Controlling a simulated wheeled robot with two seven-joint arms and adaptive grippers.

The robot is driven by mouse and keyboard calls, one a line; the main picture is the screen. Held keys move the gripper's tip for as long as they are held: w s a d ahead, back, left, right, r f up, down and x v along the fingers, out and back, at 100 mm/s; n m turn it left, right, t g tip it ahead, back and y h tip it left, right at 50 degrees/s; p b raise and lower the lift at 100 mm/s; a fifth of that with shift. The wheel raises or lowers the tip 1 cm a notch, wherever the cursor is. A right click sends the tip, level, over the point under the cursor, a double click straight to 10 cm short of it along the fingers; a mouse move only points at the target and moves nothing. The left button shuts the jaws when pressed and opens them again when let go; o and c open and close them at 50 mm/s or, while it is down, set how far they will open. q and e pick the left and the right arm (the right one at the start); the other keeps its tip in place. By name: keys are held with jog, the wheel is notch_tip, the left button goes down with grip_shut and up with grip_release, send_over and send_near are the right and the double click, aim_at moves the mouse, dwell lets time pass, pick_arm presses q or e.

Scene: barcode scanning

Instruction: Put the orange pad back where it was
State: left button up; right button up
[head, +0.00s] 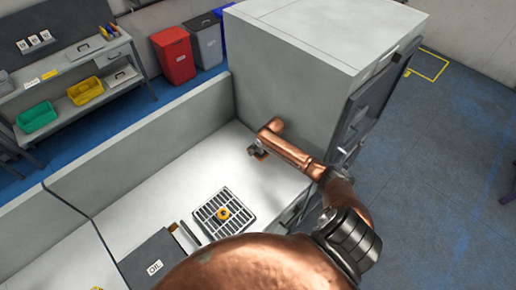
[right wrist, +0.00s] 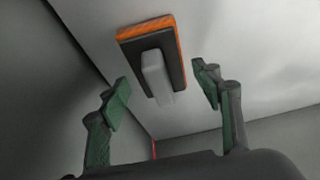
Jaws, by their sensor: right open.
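The orange pad (right wrist: 140,46) shows in the right wrist view, with an orange rim, a dark plate and a grey handle (right wrist: 157,75). It lies on a pale surface. My right gripper (right wrist: 162,92) is open, with its green-padded fingers apart on either side of the handle's near end. Whether they touch it cannot be told. In the head view my right gripper (head: 257,151) is at the white counter's back, beside the large grey cabinet; the pad cannot be made out there. My left gripper is not in view.
The large grey cabinet (head: 310,45) stands right of the white counter (head: 205,165). A black grate (head: 205,214) with a small orange-yellow item (head: 222,213) and an OIL container (head: 150,252) are nearer. A low grey wall (head: 150,140) runs along the back.

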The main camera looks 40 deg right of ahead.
jog(key=shift+r, duration=0.2)
jog(key=v, duration=1.1)
jog(key=shift+s+r, duration=0.15)
jog(key=shift+r, duration=0.25)
